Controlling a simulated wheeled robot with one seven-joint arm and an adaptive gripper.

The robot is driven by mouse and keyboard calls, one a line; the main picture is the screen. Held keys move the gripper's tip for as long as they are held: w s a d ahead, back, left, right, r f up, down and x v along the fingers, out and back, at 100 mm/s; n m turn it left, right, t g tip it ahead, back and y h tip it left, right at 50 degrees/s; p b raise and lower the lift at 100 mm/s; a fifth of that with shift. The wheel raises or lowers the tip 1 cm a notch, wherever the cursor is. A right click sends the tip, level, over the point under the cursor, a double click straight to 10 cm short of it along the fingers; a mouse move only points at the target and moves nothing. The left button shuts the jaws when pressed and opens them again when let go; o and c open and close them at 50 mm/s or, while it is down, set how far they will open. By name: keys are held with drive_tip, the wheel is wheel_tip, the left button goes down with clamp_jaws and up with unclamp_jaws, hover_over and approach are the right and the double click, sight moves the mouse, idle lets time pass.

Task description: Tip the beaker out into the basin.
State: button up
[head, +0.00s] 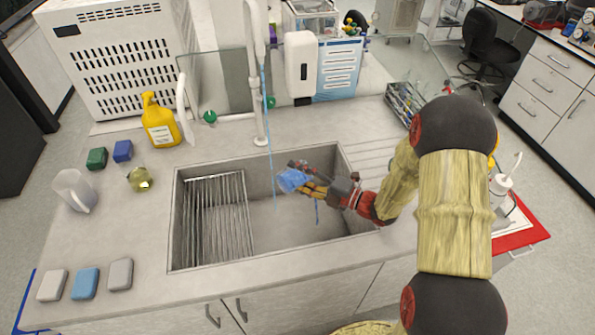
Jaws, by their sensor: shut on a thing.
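My gripper (309,188) reaches in from the right over the basin (290,225). It is shut on a small blue, see-through vessel, which looks like the beaker (292,180). The beaker looks tilted and hangs over the right half of the basin, near its back wall. A short blue streak shows below the gripper; I cannot tell whether it is poured liquid. The beaker's mouth and contents are too small to make out.
A tall white tap (259,100) stands behind the basin, with a thin blue line falling beside it. A wire rack (215,220) fills the basin's left part. A white jug (74,190), a yellow bottle (160,122) and several small blocks stand on the left counter.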

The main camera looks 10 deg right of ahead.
drive_tip(key=shift+w+d+r+m+t+y+p, duration=0.1)
drive_tip(key=shift+r+m+t+y+p, duration=0.25)
drive_tip(key=shift+m+p, duration=0.8)
drive_tip(key=shift+r+m+t+y+p, duration=0.15)
drive_tip(key=shift+r+m+t+p, duration=0.25)
drive_tip(key=shift+m+p, duration=0.75)
